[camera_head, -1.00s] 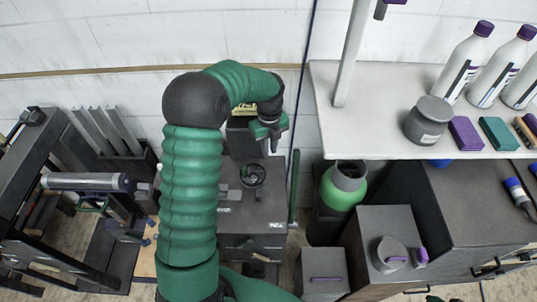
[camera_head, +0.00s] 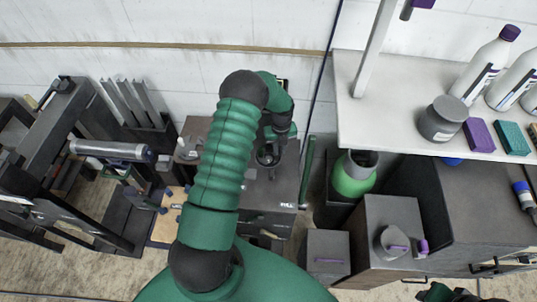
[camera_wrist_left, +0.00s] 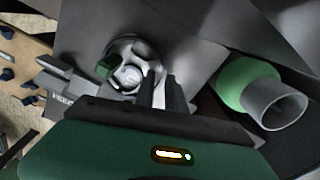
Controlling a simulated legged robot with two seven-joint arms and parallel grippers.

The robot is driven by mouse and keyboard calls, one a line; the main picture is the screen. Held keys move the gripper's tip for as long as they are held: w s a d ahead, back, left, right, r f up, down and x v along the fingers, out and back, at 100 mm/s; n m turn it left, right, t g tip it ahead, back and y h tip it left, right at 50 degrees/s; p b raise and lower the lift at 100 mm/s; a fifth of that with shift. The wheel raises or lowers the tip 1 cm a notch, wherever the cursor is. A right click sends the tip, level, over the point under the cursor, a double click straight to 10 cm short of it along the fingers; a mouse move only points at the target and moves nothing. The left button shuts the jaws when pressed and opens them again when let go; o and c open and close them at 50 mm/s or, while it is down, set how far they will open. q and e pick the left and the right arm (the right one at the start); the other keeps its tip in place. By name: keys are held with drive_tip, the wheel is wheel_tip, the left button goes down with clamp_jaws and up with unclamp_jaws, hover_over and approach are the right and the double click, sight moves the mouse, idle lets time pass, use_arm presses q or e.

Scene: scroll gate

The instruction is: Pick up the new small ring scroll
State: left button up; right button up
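A round grey ring-shaped piece (camera_wrist_left: 130,76) with spokes and a pale hub sits on the dark cabinet top in the left wrist view. It fits the small ring scroll, but I cannot tell for sure. In the head view my left gripper (camera_head: 268,157) is over the same spot and mostly hides it. In the wrist view the two dark fingers (camera_wrist_left: 162,92) stand a little apart, with nothing visible between them. They overlap the ring's right edge in the picture; contact cannot be told. A dark green part, likely my right arm (camera_head: 445,293), shows at the bottom right, its fingers unclear.
A green bottle with a grey neck (camera_head: 354,175) stands right of the cabinet (camera_head: 285,190), also in the wrist view (camera_wrist_left: 270,103). A white shelf (camera_head: 390,105) overhangs at the right. A dark frame with a grey roller (camera_head: 110,150) stands left.

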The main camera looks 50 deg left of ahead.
use_arm(q)
drive_tip(key=shift+w+d+f, duration=0.1)
drive_tip(key=shift+d+f, duration=0.05)
drive_tip(key=shift+f, duration=0.35)
clamp_jaws()
idle(1.0)
